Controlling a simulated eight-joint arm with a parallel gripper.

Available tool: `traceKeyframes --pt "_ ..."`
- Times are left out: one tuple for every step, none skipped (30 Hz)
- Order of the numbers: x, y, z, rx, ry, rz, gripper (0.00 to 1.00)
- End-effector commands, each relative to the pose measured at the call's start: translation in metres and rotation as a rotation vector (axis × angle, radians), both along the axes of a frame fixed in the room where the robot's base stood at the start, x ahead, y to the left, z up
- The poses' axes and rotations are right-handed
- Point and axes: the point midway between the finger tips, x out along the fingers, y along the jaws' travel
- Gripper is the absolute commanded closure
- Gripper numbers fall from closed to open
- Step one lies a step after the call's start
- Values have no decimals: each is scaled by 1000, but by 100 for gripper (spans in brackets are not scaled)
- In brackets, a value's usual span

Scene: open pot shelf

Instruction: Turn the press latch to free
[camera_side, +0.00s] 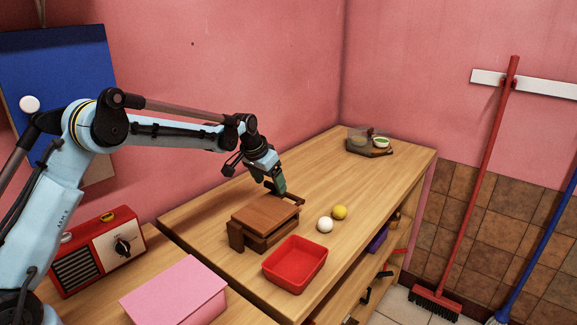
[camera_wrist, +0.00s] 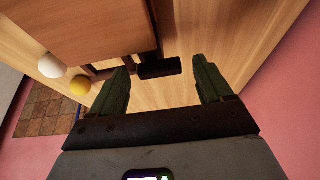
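The wooden press (camera_side: 263,216) stands on the table, with its brown boards stacked one above the other. It also fills the upper left of the wrist view (camera_wrist: 85,28). A dark block (camera_wrist: 160,68), which looks like the press latch, sticks out from the press's edge in the wrist view. My gripper (camera_side: 277,186) is over the far end of the press, pointing down. In the wrist view its two green fingers (camera_wrist: 162,63) are apart, with the dark block between their tips in the picture. Whether either finger touches it I cannot tell.
A red tray (camera_side: 295,264), a white ball (camera_side: 325,225) and a yellow ball (camera_side: 340,212) are near the press. A dark board with bowls (camera_side: 370,145) sits at the table's far end. A red radio (camera_side: 98,252) and pink box (camera_side: 175,293) stand left. The table beyond the press is clear.

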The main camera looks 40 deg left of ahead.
Motion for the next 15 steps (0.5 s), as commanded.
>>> traceKeyframes --pt "0 0 0 0 0 0 21" --pt "0 0 0 0 0 0 21" --pt "0 0 0 0 0 1 21" --pt "0 0 0 0 0 1 21" --pt "0 0 0 0 0 1 21" --pt "0 0 0 0 0 1 21" --pt "0 0 1 0 0 1 21" --pt "-1 0 1 0 0 1 21" --pt "-1 0 3 0 0 1 21" --pt "-2 0 5 0 0 1 21" --pt "-3 0 8 0 0 1 21" --pt "-5 0 12 -1 0 2 21" --pt "-7 0 16 -1 0 2 21" --pt "-9 0 20 -1 0 2 21" --pt "-11 0 26 -1 0 2 21"
